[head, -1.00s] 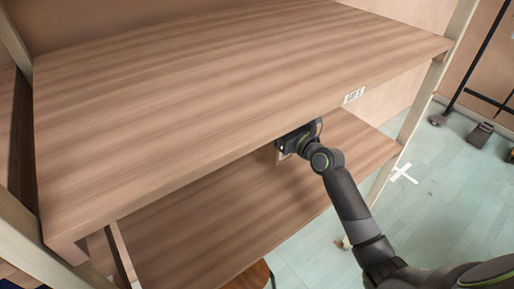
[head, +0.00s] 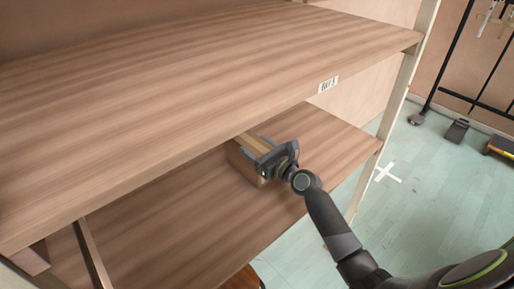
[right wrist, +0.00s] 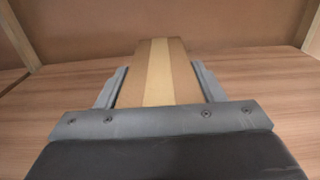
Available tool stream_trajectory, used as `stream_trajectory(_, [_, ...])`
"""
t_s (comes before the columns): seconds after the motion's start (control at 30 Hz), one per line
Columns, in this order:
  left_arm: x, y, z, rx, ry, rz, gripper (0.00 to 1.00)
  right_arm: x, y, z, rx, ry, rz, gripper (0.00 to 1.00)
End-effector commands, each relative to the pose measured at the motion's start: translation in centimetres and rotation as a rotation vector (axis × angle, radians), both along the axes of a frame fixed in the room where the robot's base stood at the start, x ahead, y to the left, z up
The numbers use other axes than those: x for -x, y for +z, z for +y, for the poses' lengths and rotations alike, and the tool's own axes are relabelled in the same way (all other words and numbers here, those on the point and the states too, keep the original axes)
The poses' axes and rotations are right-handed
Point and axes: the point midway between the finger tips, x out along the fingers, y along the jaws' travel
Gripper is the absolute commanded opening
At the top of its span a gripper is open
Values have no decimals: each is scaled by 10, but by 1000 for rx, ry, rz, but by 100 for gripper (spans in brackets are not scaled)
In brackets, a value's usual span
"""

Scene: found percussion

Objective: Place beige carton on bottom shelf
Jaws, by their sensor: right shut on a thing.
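The beige carton (head: 243,161) is a brown box with a paler tape strip along its top. It is at the lower shelf (head: 190,215), near its front edge, partly under the upper board. My right gripper (head: 268,156) is shut on the carton from the front right. In the right wrist view the carton (right wrist: 158,70) lies between the two fingers of the gripper (right wrist: 157,88), with shelf surface around it. I cannot tell whether its underside touches the shelf. My left gripper is not in view.
A shelf post (head: 395,100) stands at the right. The lower shelf is clear around the carton.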

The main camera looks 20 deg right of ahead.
Motion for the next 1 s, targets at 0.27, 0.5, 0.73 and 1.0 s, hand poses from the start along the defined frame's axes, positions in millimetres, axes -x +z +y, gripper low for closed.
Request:
stream_trajectory(0.27, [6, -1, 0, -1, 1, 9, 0, 0, -1, 0, 0, 0, 0, 83])
stream_trajectory(0.5, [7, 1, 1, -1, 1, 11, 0, 0, 2, 0, 0, 0, 0, 83])
stream_trajectory(0.73, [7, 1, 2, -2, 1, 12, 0, 29, 0, -11, 2, 0, 2, 83])
stream_trajectory(1.0, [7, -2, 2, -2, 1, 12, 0, 82, 0, -30, 3, -1, 1, 83])
